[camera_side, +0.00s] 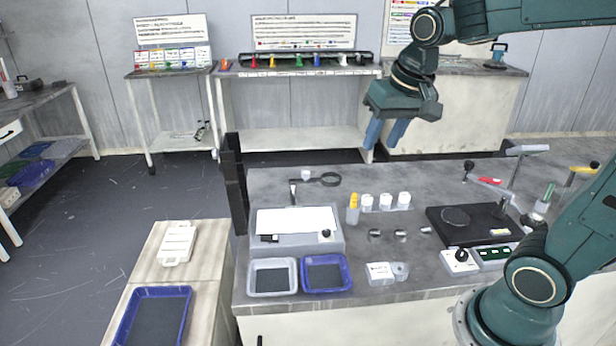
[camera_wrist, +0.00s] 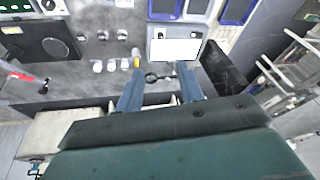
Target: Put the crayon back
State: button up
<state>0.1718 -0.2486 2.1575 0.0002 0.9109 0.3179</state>
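My gripper (camera_side: 384,134) hangs high above the back edge of the workbench, its two blue fingers pointing down and apart. In the wrist view my gripper (camera_wrist: 158,88) shows nothing between its fingers except the bench far below. I cannot pick out a crayon for certain. A yellow-topped upright item (camera_side: 353,203) stands left of the white-capped jars on the bench; it may be a bottle or a crayon in a holder. The yellow item also shows in the wrist view (camera_wrist: 136,62), beyond the left finger.
White-capped jars (camera_side: 385,202), a black ring-shaped magnifier (camera_side: 329,180), a white-topped plate (camera_side: 296,220), a grey tray (camera_side: 272,291) and a blue tray (camera_side: 346,273) occupy the bench (camera_side: 425,272). A black upright panel (camera_side: 233,185) rises at its left edge.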

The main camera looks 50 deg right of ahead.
jog(key=s+a+n+t, duration=0.1)
jog(key=s+a+n, duration=0.1)
jog(key=s, duration=0.4)
jog(key=s+a+f+n+t, duration=0.1)
jog(key=s+a+n, duration=0.2)
jog(key=s, duration=0.3)
jog(key=shift+s+n+y, duration=0.2)
jog(key=shift+n+y, duration=0.1)
